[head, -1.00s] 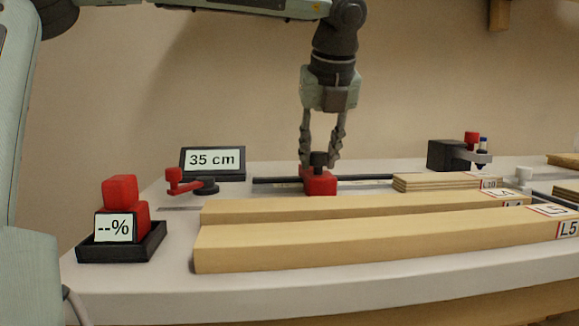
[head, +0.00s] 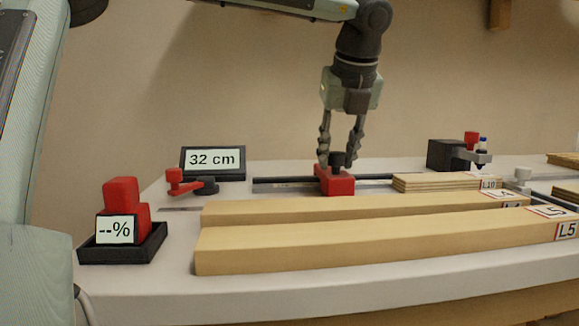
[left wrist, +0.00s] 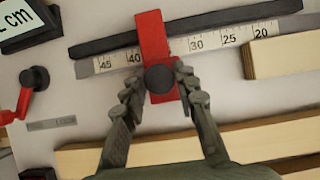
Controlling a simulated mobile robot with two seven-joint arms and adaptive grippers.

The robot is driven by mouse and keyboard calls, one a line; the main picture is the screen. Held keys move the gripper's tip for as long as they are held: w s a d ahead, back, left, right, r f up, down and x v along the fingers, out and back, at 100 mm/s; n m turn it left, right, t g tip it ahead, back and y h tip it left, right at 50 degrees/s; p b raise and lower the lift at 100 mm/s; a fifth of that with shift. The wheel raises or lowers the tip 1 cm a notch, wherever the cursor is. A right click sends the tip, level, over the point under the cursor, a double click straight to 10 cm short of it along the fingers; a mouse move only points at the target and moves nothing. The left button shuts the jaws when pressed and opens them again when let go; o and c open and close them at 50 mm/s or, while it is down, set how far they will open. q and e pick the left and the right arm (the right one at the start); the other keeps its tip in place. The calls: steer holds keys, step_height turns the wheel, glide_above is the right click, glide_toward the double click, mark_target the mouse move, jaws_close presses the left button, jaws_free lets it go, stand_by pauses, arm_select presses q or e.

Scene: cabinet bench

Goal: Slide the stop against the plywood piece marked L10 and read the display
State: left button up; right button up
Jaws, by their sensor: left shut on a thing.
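My left gripper (head: 339,158) is shut on the dark knob (head: 337,160) of the red stop (head: 335,184), which sits on a dark rail (head: 285,183) with a ruled scale. In the left wrist view the fingers flank the round knob (left wrist: 160,79) on the red stop (left wrist: 151,38). The layered plywood piece marked L10 (head: 440,182) lies right of the stop, with a gap between them; its near end shows in the left wrist view (left wrist: 280,55). The display (head: 213,160) behind the rail reads 32 cm. My right gripper is not in view.
Two long boards, L4 (head: 350,209) and L5 (head: 375,238), lie in front of the rail. A black tray (head: 150,248) with red blocks and a "--%" sign stands at left. A red-handled lever (head: 178,182) is near the display. A dark clamp device (head: 450,155) stands behind L10.

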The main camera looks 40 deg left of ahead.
arm_select(q)
steer(key=shift+w+d, duration=0.35)
steer(key=shift+w, duration=0.15)
steer(key=shift+w+d+r+p, duration=0.1)
steer(key=shift+w+d+p, duration=1.2)
steer(key=shift+w+p, duration=0.25)
steer(key=shift+w+d, duration=0.25)
steer(key=shift+w, duration=0.1)
steer(key=shift+w+d+p, duration=0.15)
steer(key=shift+w+p, duration=0.05)
steer(key=shift+p, duration=0.25)
steer(key=shift+w+d+p, duration=1.1)
steer(key=shift+w+p, duration=0.25)
steer(key=shift+p, duration=0.3)
steer(key=o, duration=0.9)
